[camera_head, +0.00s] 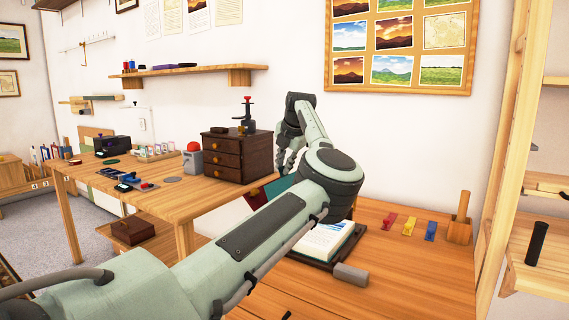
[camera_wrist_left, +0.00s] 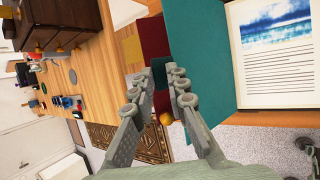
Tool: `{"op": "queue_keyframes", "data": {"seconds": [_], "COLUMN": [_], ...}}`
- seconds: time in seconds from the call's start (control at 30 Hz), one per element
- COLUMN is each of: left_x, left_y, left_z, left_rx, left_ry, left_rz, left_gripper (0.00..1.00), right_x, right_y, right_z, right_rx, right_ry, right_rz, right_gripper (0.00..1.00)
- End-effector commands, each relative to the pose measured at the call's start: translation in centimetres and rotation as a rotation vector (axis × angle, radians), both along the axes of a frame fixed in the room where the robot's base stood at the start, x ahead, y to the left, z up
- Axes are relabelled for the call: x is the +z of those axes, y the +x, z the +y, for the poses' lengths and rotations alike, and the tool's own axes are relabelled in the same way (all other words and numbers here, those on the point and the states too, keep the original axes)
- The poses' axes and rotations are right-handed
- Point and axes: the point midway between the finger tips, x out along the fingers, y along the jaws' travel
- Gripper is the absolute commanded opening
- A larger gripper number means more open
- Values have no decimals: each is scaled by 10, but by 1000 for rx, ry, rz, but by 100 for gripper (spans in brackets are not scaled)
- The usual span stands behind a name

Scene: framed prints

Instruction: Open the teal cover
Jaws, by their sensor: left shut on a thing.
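The teal cover (camera_head: 275,186) shows behind my left arm, at the left of an open book with a printed page (camera_head: 325,238). In the left wrist view the teal cover (camera_wrist_left: 200,55) stands beside the page (camera_wrist_left: 275,50), swung away from it. My left gripper (camera_head: 287,165) is shut on the outer edge of the cover; its fingertips (camera_wrist_left: 165,70) show there in the wrist view. My arm hides part of the cover and book. A dark red panel (camera_wrist_left: 152,38) lies beyond the cover's edge. My right gripper is not in view.
A dark drawer chest (camera_head: 236,157) stands on the neighbouring table, left of the cover. Red, yellow and blue tags (camera_head: 410,227) and a wooden holder (camera_head: 459,228) are at the right of the desk. A grey block (camera_head: 351,274) lies at the book's front.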

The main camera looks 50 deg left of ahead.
Motion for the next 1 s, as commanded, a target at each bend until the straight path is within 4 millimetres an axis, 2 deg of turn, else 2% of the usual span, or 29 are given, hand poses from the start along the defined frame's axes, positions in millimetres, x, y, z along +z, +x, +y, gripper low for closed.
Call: {"op": "queue_keyframes", "data": {"seconds": [0.37,0.4,0.5,0.83,1.0], "left_x": [-2,-2,-2,2,20], "left_y": [0,-1,0,-1,-6], "left_z": [0,0,0,-2,-14], "left_rx": [-3,-3,-3,-2,-1], "left_ry": [3,3,2,2,3], "left_rz": [7,7,6,2,0], "left_gripper": [0,15,25,25,25], "right_x": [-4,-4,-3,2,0], "right_y": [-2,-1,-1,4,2], "right_z": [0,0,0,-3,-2], "right_rx": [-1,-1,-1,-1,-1], "right_ry": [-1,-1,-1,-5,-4], "right_rz": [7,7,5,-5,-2], "right_gripper": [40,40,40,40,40]}}
